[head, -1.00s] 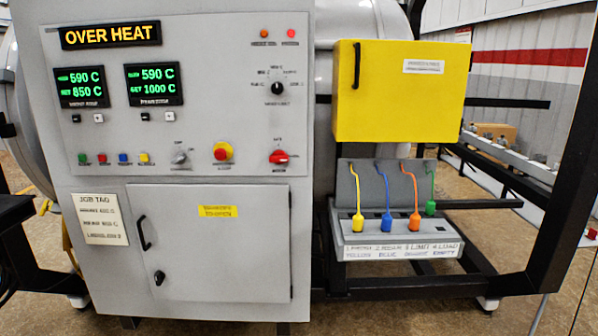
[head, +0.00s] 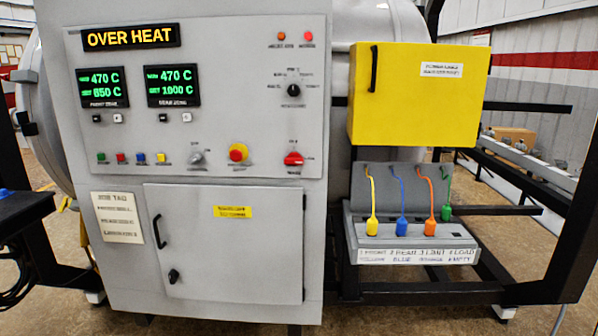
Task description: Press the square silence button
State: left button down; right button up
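The grey control panel (head: 225,80) faces me in the head view, with a lit "OVER HEAT" sign (head: 130,37) at its top left. A row of small buttons sits low on the panel: green (head: 101,158), red (head: 121,158), blue (head: 141,158) and yellow (head: 161,158). Their labels are too small to read, so I cannot tell which one is silence. Small black and white squares (head: 118,118) sit under the two green-digit displays (head: 103,88). Neither of my grippers is in view.
A red mushroom button on a yellow base (head: 238,153), a grey knob (head: 196,158) and a red switch (head: 293,159) share the panel's lower part. A cabinet door (head: 228,255) is shut below. A yellow box (head: 412,95) and coloured plugs on leads (head: 402,226) stand at right.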

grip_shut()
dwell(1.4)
